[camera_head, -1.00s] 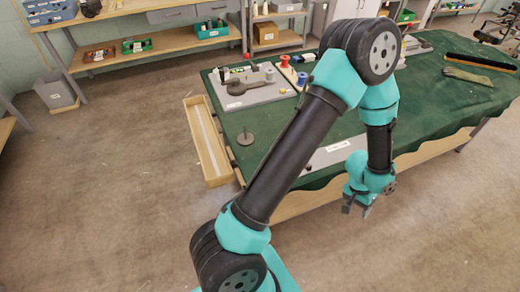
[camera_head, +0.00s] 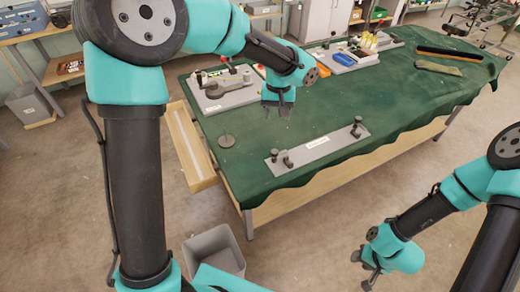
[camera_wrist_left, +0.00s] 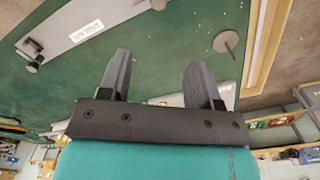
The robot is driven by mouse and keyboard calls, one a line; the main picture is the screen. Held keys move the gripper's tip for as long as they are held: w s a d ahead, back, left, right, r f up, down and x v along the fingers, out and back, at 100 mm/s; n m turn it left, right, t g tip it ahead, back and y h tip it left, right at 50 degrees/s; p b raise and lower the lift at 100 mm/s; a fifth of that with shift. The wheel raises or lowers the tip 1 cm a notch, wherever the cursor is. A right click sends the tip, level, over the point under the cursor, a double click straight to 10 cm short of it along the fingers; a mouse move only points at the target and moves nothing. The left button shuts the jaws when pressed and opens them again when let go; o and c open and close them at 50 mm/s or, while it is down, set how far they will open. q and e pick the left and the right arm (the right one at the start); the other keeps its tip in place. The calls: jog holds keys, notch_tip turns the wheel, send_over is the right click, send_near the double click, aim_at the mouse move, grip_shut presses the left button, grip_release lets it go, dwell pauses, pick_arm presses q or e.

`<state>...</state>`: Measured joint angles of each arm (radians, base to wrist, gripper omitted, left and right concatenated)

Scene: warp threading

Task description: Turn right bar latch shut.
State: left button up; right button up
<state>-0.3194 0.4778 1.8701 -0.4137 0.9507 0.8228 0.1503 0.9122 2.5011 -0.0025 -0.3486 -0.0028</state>
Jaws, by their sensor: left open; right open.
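A grey labelled bar plate (camera_head: 317,147) lies along the front edge of the green-covered table. At its right end stands a small dark latch (camera_head: 357,128), too small to tell how it is turned. At its left end are two dark posts (camera_head: 283,158). My left gripper (camera_head: 278,108) is open and empty, above the cloth behind the plate. In the left wrist view its spread fingers (camera_wrist_left: 155,82) have nothing between them, and the plate (camera_wrist_left: 85,32) shows at upper left. My right gripper (camera_head: 368,272) is open and empty, off the table at lower right.
A grey fixture board (camera_head: 218,98) stands at the back left, and a round disc with a pin (camera_head: 227,140) near the left edge. A wooden tray (camera_head: 190,145) hangs beside the table. A grey bin (camera_head: 214,252) is on the floor. The cloth right of the plate is clear.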

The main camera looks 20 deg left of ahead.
aim_at(275, 151)
pick_arm(q)
jog(key=shift+d, duration=0.1)
notch_tip(275, 151, down, 18)
jog(key=shift+r, duration=0.25)
dwell(0.6)
jog(key=shift+c, duration=0.5)
jog(key=c, duration=0.8)
jog(key=shift+c, duration=0.2)
